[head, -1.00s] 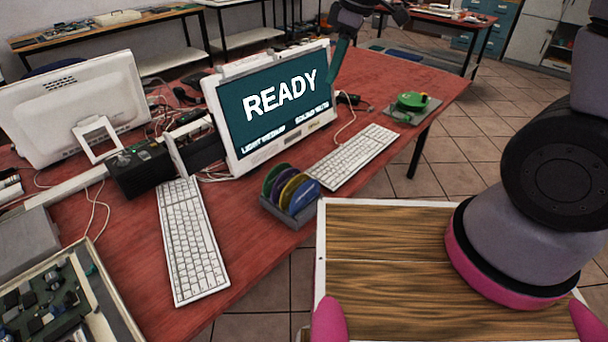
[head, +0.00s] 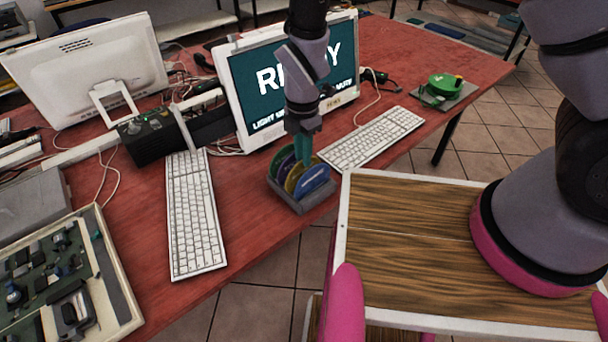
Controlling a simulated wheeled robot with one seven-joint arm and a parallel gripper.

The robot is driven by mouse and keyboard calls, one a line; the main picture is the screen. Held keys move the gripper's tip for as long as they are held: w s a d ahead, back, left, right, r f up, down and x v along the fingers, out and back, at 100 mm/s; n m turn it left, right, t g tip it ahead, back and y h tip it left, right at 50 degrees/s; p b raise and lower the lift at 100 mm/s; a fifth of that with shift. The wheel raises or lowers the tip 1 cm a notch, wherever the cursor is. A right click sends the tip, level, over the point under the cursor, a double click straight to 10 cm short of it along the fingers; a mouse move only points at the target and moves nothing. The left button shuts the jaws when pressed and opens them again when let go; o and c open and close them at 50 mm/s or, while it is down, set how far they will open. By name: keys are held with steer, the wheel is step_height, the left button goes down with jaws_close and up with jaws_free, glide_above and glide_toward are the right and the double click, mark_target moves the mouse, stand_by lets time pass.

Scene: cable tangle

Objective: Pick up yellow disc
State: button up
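The yellow disc (head: 292,179) stands on edge in a small grey rack (head: 301,204) on the red table. It is between a purple disc and a blue disc (head: 314,180), which covers much of it. A green disc (head: 280,160) stands at the rack's left end. My gripper (head: 303,153) points down right over the rack, its teal fingertips at the tops of the discs. The fingers overlap in this view, so I cannot tell whether they touch or hold the yellow disc.
A monitor (head: 262,115) stands close behind my gripper. White keyboards lie left (head: 194,215) and right (head: 372,138) of the rack. A green round object (head: 440,88) sits on a plate at the back right. A circuit-board tray (head: 70,275) is at the front left.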

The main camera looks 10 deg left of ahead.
mark_target(304, 169)
steer(key=shift+d+f, duration=0.1)
steer(key=shift+f, duration=2.65)
jaws_close()
